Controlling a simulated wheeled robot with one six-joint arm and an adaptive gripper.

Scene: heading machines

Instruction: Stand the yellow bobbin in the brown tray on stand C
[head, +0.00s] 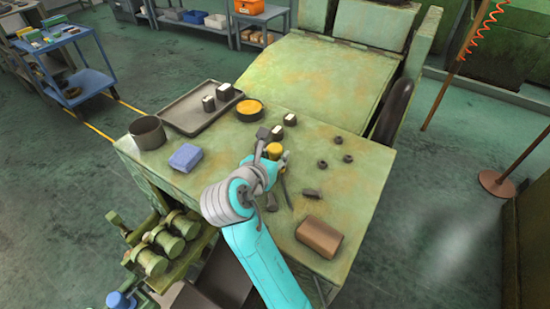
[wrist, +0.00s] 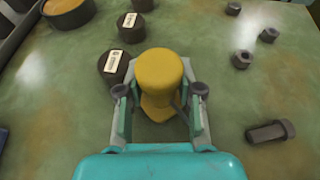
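The yellow bobbin (head: 274,150) stands on the green machine's table, just beyond my gripper. In the wrist view the bobbin (wrist: 160,70) is upright, with a wide round top and a narrower waist. My gripper (wrist: 159,92) is open, with one finger on each side of the bobbin. Gaps show between the fingers and the bobbin. The gripper also shows in the head view (head: 270,160), partly covering the bobbin's lower part. I cannot make out a brown tray or a label for stand C in either view.
Dark labelled cylinders (wrist: 118,66) stand close to the bobbin's left. A grey tray (head: 180,118), a yellow-topped round tin (head: 249,109), a dark cup (head: 147,132), a blue block (head: 185,157), a brown block (head: 319,237) and loose nuts share the table. A blue cart (head: 85,83) stands far left.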

